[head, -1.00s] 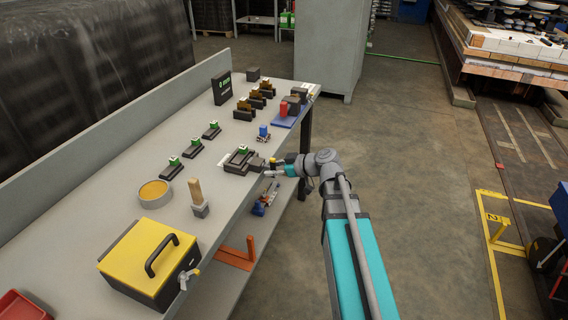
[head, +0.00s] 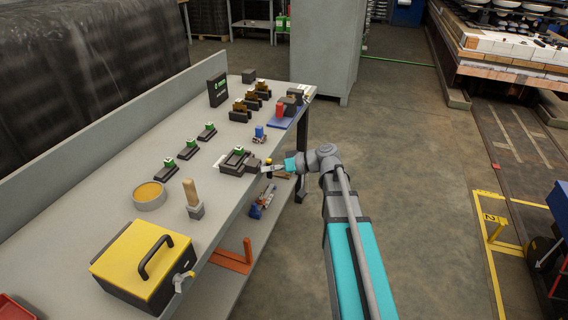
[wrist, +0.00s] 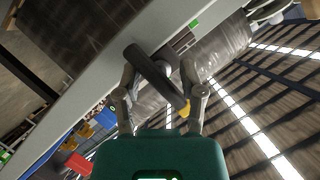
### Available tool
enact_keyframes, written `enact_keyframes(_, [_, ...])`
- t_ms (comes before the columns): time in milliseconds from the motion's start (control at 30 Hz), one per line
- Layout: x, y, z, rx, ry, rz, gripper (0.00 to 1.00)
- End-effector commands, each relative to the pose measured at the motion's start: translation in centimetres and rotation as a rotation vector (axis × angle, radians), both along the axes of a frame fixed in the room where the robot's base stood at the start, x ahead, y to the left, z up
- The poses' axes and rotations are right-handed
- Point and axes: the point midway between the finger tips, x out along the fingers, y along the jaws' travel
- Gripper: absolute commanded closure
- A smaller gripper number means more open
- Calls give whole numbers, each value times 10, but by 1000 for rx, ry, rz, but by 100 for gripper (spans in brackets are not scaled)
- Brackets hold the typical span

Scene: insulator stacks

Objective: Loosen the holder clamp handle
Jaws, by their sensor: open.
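The holder (head: 238,161), a dark block with a green-topped piece in it, sits at the table's front edge in the head view. My gripper (head: 272,169) is just right of it, beyond the table edge. In the wrist view a dark bar (wrist: 152,68), apparently the clamp handle, slants between the two fingers of my gripper (wrist: 163,98), with a dark rounded part behind it. A small yellow part (wrist: 185,106) shows near its lower end, close to the right finger. The fingers are apart; whether either touches the bar I cannot tell.
Several small dark holders with green tops stand on the grey table (head: 90,205). A yellow-lidded box (head: 140,262), a round tin (head: 150,195) and a wooden-handled tool (head: 192,198) are nearer. A lower shelf holds tools.

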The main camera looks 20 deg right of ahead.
Motion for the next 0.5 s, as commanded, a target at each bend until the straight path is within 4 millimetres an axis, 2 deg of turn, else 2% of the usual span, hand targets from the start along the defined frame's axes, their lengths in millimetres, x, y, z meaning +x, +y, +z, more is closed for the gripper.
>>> enact_keyframes(500, [0, 0, -2, 222, 306, 2, 49])
